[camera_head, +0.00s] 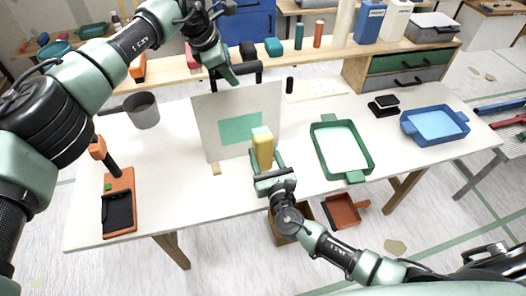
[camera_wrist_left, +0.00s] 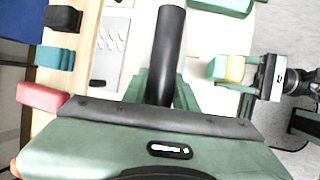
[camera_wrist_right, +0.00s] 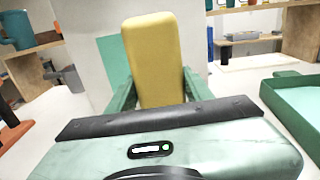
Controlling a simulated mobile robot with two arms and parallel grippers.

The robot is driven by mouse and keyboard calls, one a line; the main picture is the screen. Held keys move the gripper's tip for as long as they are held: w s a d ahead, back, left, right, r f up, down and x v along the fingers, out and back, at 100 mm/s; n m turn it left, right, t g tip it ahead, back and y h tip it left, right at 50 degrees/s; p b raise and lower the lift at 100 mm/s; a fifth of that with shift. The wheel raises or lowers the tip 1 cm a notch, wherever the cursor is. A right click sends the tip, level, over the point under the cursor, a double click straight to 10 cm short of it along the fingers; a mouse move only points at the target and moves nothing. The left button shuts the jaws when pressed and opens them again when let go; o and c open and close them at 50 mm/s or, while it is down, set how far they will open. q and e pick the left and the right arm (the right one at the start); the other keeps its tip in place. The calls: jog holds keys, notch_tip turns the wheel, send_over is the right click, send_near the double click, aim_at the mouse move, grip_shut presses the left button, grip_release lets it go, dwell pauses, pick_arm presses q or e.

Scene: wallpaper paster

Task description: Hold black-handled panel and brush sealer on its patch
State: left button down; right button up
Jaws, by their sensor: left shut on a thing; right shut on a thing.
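The pale panel (camera_head: 215,105) stands upright on the table, with a green patch (camera_head: 235,128) on the side facing me. Its black handle (camera_head: 248,74) runs along the top; my left gripper (camera_head: 232,76) is shut on it, and the handle shows as a dark bar (camera_wrist_left: 168,45) in the left wrist view. My right gripper (camera_head: 266,166) is shut on a yellow block-shaped brush (camera_head: 263,152), held upright before the patch's lower right. In the right wrist view the brush (camera_wrist_right: 152,62) hides part of the patch (camera_wrist_right: 112,62). Whether it touches the panel I cannot tell.
A green tray (camera_head: 361,165) with pale contents lies right of the panel, a blue tray (camera_head: 407,126) farther right. A grey pot (camera_head: 142,111) and an orange-and-black tool (camera_head: 119,205) are on the left. Bottles and boxes line the back shelf (camera_head: 335,53).

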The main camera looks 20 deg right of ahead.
pick_arm(q)
jog(key=shift+f, duration=0.15)
pick_arm(e)
jog(key=c, duration=0.4)
pick_arm(q)
jog(key=c, duration=1.3)
grip_release()
jog(key=shift+c, duration=0.2)
jog(key=o, duration=0.3)
jog(key=shift+w, duration=0.1)
pick_arm(e)
jog(key=shift+w, duration=0.1)
pick_arm(q)
jog(key=v, duration=1.2)
pick_arm(e)
jog(key=shift+f, duration=0.1)
